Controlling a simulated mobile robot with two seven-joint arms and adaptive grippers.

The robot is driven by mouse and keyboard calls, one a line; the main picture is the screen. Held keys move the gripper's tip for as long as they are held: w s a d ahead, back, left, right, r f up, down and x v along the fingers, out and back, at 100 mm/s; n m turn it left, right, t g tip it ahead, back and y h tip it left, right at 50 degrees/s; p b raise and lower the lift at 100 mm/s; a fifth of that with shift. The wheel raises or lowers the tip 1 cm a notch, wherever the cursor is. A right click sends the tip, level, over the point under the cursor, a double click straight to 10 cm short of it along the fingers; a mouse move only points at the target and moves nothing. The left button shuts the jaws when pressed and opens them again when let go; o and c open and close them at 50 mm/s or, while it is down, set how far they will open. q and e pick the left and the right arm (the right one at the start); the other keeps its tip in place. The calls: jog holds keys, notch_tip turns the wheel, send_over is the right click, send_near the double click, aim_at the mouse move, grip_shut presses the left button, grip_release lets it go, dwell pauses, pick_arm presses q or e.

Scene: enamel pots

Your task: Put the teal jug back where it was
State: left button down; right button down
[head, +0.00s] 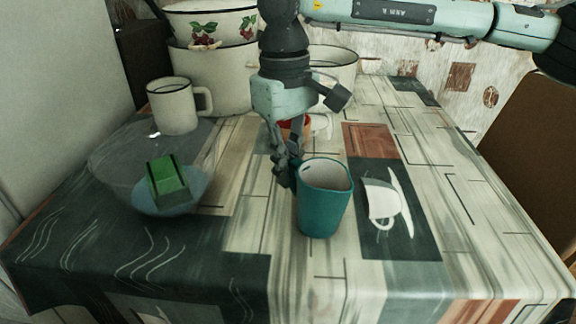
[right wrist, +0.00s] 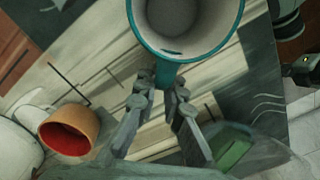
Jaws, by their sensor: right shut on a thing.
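The teal jug (head: 323,208) is upright near the middle front of the patterned table, with a pale inside and a dark teal outside. My right gripper (head: 286,172) is at its left side in the head view, fingers pointing down. In the right wrist view the jug (right wrist: 228,42) is at the top, and the two fingers (right wrist: 166,95) close on its handle (right wrist: 167,74). I cannot tell whether the jug's base touches the table. My left gripper does not show.
A white mug (head: 172,108), stacked pots (head: 218,80) and a pale pot (head: 342,66) stand behind. A red-lined orange cup (right wrist: 70,130) is behind the gripper. The table's right side is clear.

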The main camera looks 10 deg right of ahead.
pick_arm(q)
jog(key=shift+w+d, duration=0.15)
pick_arm(e)
jog(key=shift+f, duration=0.15)
jog(key=c, duration=1.6)
grip_release()
jog(key=shift+c, duration=0.2)
jog(key=shift+r, duration=0.35)
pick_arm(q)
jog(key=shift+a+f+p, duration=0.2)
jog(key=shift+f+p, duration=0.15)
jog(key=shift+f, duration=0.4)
pick_arm(e)
notch_tip(320, 180, up, 12)
jog(key=shift+w+a+f, duration=0.15)
jog(key=shift+w, duration=0.05)
